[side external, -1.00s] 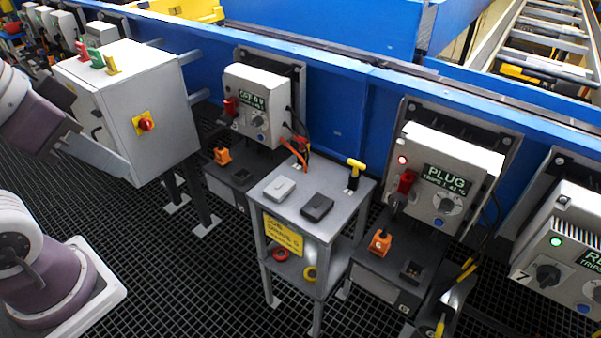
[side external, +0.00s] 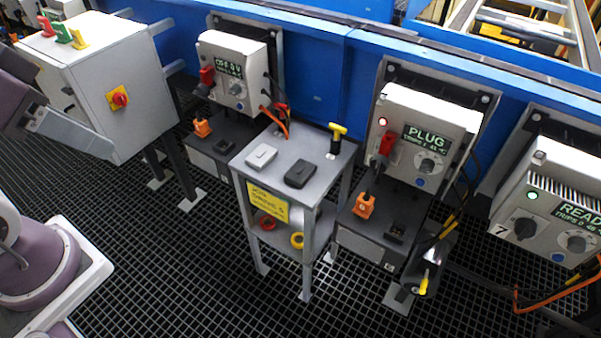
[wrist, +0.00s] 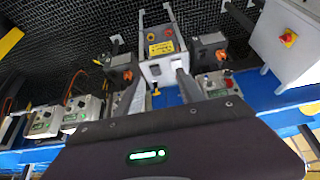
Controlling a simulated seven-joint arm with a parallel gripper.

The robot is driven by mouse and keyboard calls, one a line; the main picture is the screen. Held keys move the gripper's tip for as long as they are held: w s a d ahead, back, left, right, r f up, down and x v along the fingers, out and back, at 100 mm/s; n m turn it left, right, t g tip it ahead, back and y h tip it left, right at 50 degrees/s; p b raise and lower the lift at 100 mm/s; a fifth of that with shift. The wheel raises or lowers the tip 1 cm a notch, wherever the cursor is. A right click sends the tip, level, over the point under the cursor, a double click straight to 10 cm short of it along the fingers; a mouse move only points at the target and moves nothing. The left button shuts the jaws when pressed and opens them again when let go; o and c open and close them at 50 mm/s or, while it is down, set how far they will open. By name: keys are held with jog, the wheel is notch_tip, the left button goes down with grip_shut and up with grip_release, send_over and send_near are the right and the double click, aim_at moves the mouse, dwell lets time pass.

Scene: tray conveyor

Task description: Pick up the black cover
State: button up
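The black cover (side external: 300,173) is a small dark block lying on the top of the grey stand (side external: 325,152). A similar light grey cover (side external: 261,156) lies to its left, apart from it.
A yellow-handled tool (side external: 337,136) stands at the stand top's back corner. Control boxes with cables flank the stand: one (side external: 232,72) behind left, one reading PLUG (side external: 425,130) at right. A grey cabinet (side external: 105,85) with a red knob stands at left. Red and yellow rings lie on the lower shelf.

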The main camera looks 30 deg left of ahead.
jog(key=o, duration=0.6)
jog(key=shift+o, duration=0.2)
jog(key=t, duration=0.6)
send_over(304, 166)
jog(key=s, duration=0.5)
notch_tip(304, 166, down, 25)
jog(key=shift+t, duration=0.9)
jog(key=s+f, duration=0.1)
jog(key=f, duration=0.3)
jog(key=s+f, duration=0.1)
jog(key=f, duration=0.3)
jog(key=s+f, duration=0.1)
jog(key=f, duration=0.2)
jog(key=shift+f, duration=0.4)
jog(key=x, duration=0.6)
jog(key=shift+w, duration=0.45)
